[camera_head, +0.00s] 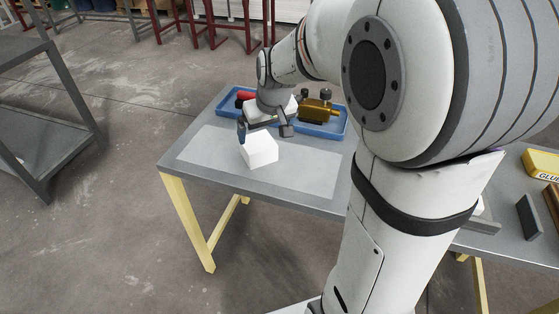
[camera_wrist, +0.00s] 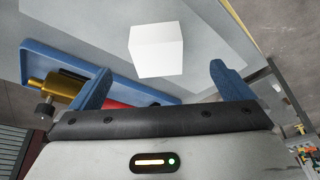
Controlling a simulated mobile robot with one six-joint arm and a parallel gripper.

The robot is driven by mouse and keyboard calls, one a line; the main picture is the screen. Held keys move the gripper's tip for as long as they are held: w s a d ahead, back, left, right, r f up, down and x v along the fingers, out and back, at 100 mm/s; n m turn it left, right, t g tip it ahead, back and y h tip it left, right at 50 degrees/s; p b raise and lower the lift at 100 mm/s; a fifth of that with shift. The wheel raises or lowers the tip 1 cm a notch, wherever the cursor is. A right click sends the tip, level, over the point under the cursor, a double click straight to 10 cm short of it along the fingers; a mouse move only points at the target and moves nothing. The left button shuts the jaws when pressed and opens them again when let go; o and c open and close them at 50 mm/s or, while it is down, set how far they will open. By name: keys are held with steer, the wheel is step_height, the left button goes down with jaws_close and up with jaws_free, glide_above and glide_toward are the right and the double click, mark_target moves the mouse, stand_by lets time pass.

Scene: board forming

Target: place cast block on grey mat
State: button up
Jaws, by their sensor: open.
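The white cast block (camera_head: 259,151) is a plain cube, and in the head view it appears to rest upright on the grey mat (camera_head: 215,160). The mat is a pale rectangle on the table. In the wrist view the block (camera_wrist: 156,50) shows just beyond the fingertips, with gaps to the finger on each side. My gripper (camera_head: 264,129) is open and empty, close behind and above the block. Its two blue fingers also show in the wrist view (camera_wrist: 160,70). The block's underside is hidden.
Behind my gripper a blue tray (camera_head: 337,130) holds a brass-coloured tool (camera_head: 317,110) and a red-handled item (camera_head: 244,96). A yellow glue box (camera_head: 542,164) and a dark block (camera_head: 529,216) are at the right. The mat's front and right are clear. A grey shelf (camera_head: 45,150) stands left.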

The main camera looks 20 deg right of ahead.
steer(key=s+m+g, duration=0.1)
steer(key=s, duration=1.9)
steer(key=shift+s+f+m+g+h, duration=0.15)
steer(key=shift+s+m+g+h, duration=0.15)
steer(key=shift+g, duration=0.1)
steer(key=shift+w, duration=0.1)
step_height(320, 180, up, 6)
steer(key=p, duration=0.5)
steer(key=shift+s+p, duration=0.2)
steer(key=shift+p, duration=0.15)
